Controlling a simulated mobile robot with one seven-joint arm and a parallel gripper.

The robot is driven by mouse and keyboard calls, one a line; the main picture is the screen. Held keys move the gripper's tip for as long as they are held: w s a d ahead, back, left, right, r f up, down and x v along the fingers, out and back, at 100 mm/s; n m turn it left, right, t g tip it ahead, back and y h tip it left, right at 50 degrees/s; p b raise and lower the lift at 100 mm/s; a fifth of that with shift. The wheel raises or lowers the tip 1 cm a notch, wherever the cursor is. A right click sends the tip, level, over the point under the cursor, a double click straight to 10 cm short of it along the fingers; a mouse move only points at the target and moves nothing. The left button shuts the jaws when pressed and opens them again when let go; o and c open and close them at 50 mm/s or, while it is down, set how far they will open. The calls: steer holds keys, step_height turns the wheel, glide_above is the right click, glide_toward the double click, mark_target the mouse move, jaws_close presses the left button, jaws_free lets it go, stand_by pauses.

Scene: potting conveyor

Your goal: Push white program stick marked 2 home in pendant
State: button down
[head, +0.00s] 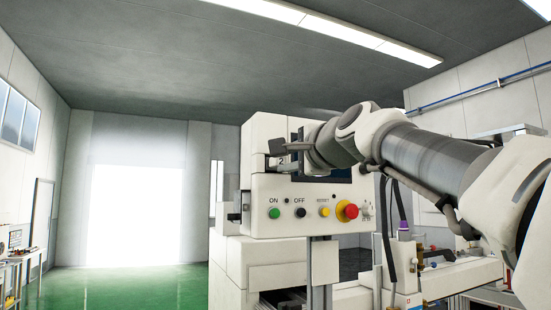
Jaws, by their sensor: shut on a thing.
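The white pendant (290,225) is a box with a screen, mostly hidden behind my arm. Its front has a green ON button, a black OFF button, a yellow button and a red mushroom button. The white program stick marked 2 (281,162) shows as a small white patch at the pendant's upper left. My gripper (284,156) is at the pendant's upper left, shut on the stick. The slot and the stick's far end are hidden, so I cannot tell how deep the stick sits.
My arm crosses from the right in front of the pendant. White machine housing (263,258) stands below and behind it. A purple-capped bottle (404,229) and conveyor parts (455,272) are at lower right. A bench (20,262) stands far left. The green floor (130,285) at left is clear.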

steer(key=shift+w+a, duration=0.1)
steer(key=shift+w, duration=0.2)
steer(key=c, duration=0.6)
jaws_free()
steer(key=b+v, duration=0.4)
steer(key=v, duration=1.3)
steer(key=shift+s, duration=0.15)
step_height(320, 180, down, 28)
steer(key=s+n+g+h, duration=0.2)
steer(key=n+g+h, duration=0.2)
steer(key=n+g, duration=0.25)
steer(key=s+d+f+n+g+h, duration=0.1)
steer(key=s+f+n, duration=0.1)
steer(key=f, duration=0.6)
steer(key=s+d+f+n+g+h, duration=0.1)
steer(key=s+f+n+g, duration=0.1)
steer(key=s+f, duration=0.3)
steer(key=s+d+f+n+g+h, duration=0.1)
steer(key=s+d+f+n, duration=0.1)
steer(key=f, duration=0.9)
steer(key=shift+s+d+n+g+b, duration=0.1)
steer(key=shift+s+n+g+b, duration=0.25)
steer(key=shift+s, duration=0.65)
